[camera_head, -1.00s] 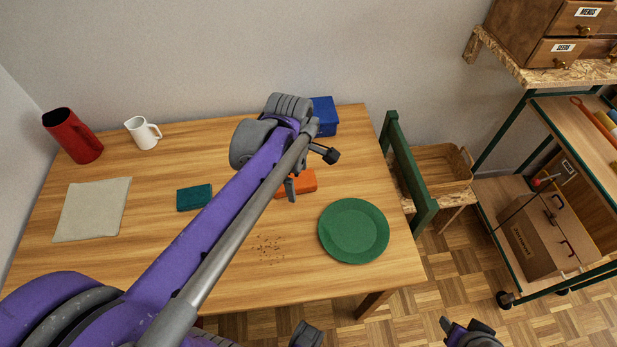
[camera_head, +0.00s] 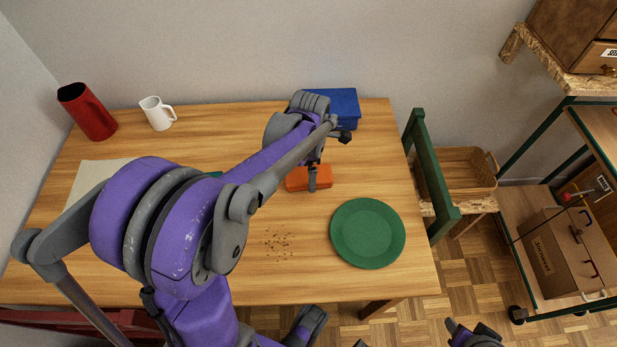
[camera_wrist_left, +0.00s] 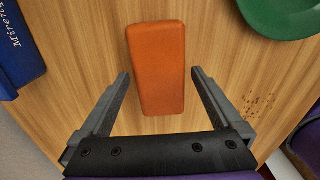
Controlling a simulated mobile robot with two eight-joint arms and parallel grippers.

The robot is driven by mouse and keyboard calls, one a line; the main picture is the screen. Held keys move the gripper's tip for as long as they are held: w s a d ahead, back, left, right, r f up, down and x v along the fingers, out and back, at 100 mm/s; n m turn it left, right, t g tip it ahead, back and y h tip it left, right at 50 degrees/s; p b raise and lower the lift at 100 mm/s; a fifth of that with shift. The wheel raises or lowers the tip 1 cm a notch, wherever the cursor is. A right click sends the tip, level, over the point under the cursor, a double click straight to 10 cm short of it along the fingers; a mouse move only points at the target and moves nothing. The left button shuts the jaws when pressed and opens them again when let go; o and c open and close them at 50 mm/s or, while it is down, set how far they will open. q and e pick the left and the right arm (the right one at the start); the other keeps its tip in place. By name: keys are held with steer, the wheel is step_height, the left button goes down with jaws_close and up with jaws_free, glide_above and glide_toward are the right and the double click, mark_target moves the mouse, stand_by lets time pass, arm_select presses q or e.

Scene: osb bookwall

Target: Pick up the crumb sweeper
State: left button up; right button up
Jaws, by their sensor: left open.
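The crumb sweeper appears to be the orange block (camera_head: 296,180) lying on the wooden table, with a rounded rectangular top. It also shows in the left wrist view (camera_wrist_left: 156,65), pointing lengthwise toward the gripper. My left gripper (camera_head: 313,180) hangs over it from the left-hand arm. In the left wrist view the left gripper (camera_wrist_left: 160,73) is open, one finger on either side of the orange block, with wood showing between block and fingers. I cannot tell how far above the table the fingertips are.
A green plate (camera_head: 367,233) lies right of the orange block, and brown crumbs (camera_head: 278,244) lie in front. A blue box (camera_head: 335,106) stands behind. A green chair (camera_head: 430,170) adjoins the right edge.

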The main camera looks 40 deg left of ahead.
arm_select(q)
step_height(320, 180, down, 2)
steer(key=shift+f, duration=0.1)
steer(key=c, duration=1.3)
step_height(320, 180, up, 10)
steer(key=shift+r+p, duration=0.1)
steer(key=shift+p, duration=0.55)
steer(key=o, duration=0.9)
steer(key=c, duration=0.6)
